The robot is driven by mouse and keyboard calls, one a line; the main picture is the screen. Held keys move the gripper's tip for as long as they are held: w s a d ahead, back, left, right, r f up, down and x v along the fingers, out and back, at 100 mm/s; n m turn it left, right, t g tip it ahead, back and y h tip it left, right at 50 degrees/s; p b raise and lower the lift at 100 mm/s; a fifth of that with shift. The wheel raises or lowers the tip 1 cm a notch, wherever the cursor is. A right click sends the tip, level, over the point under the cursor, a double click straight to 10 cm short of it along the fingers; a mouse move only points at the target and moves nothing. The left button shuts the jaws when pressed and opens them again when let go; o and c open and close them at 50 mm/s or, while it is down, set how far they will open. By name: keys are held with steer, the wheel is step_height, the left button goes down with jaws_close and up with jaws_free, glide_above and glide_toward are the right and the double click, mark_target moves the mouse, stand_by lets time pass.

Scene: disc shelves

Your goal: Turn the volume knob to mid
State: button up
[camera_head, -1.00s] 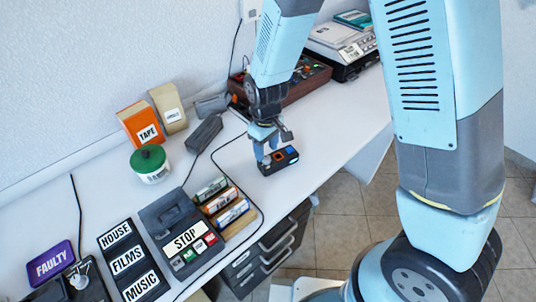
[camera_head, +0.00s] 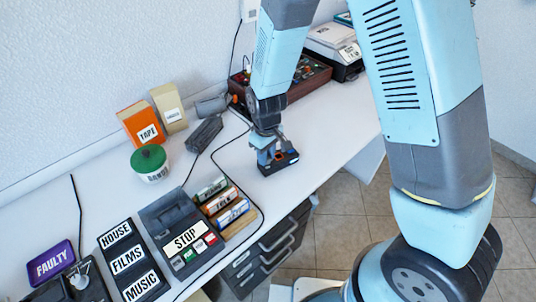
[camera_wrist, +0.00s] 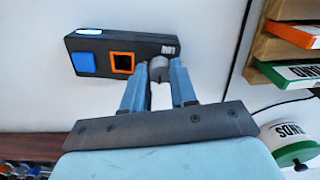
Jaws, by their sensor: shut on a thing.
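A small black box (camera_head: 281,167) lies on the white table near its front edge. In the wrist view the box (camera_wrist: 110,42) shows a blue square button (camera_wrist: 83,63), an orange-framed square (camera_wrist: 122,62), a lit blue-white patch (camera_wrist: 89,32) and a white label at one end. A grey round knob (camera_wrist: 159,69) sits beside the orange square, at the box's edge. My gripper (camera_wrist: 160,77) is shut on the knob, one blue finger on each side. In the head view my gripper (camera_head: 266,157) hides the knob. The knob's pointer or scale is not readable.
A tape deck (camera_head: 179,229) marked STOP and a rack of tapes (camera_head: 223,206) stand to the left. A grey adapter (camera_head: 203,134) and its cable lie behind the box. A mixer (camera_head: 308,84) stands behind at the right. The table right of the box is clear.

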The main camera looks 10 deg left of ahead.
jaws_close()
steer(key=shift+m, duration=0.4)
steer(key=o, duration=0.6)
jaws_free()
step_height(320, 180, up, 14)
steer(key=shift+f, duration=0.15)
stand_by(0.4)
